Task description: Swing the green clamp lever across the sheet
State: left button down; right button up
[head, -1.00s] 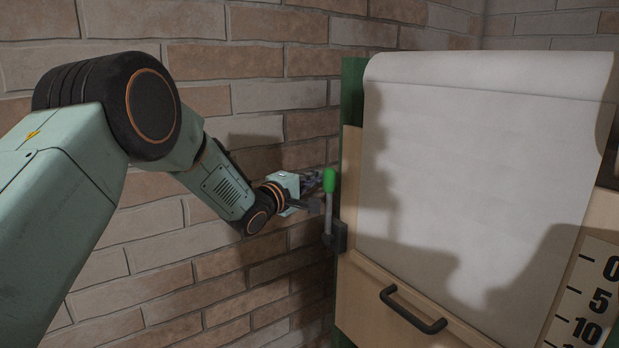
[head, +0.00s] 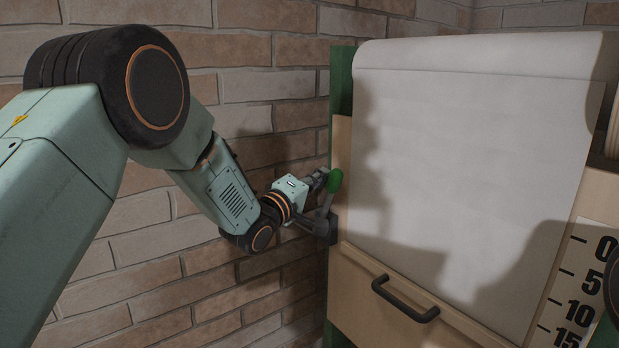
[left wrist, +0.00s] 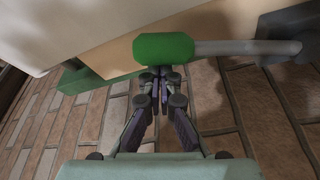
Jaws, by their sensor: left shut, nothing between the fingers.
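The clamp lever has a green grip (head: 334,180) on a grey rod, pivoted on a dark block (head: 325,230) at the left edge of the wooden board. In the head view the lever stands nearly upright, leaning a little right at its top. The white sheet (head: 465,170) hangs to its right. My left gripper (head: 326,190) is at the lever, on its wall side, with the fingers partly hidden by it. In the left wrist view the fingers (left wrist: 158,74) are together with nothing between them, their tips right at the green grip (left wrist: 163,47); contact is unclear.
A brick wall (head: 230,150) stands close behind my left arm. The board has a black handle (head: 405,300) below the sheet and a numbered scale (head: 580,295) at lower right. A dark rounded part shows at the right edge.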

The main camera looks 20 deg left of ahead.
pick_arm(q)
jog(key=s+d+f+m+h+b, duration=0.5)
jog(key=s+d+f+m+b, duration=0.2)
jog(key=d+f+m+b, duration=0.2)
notch_tip(320, 180, down, 2)
jog(key=m, duration=0.4)
jog(key=shift+s+d+f+m, duration=0.15)
jog(key=shift+m, duration=0.15)
jog(key=shift+f, duration=0.25)
notch_tip(320, 180, up, 5)
jog(key=p, duration=0.3)
jog(key=v, duration=1)
jog(key=shift+w+a+f, duration=0.15)
jog(key=shift+w+a, duration=0.15)
jog(key=shift+a, duration=0.1)
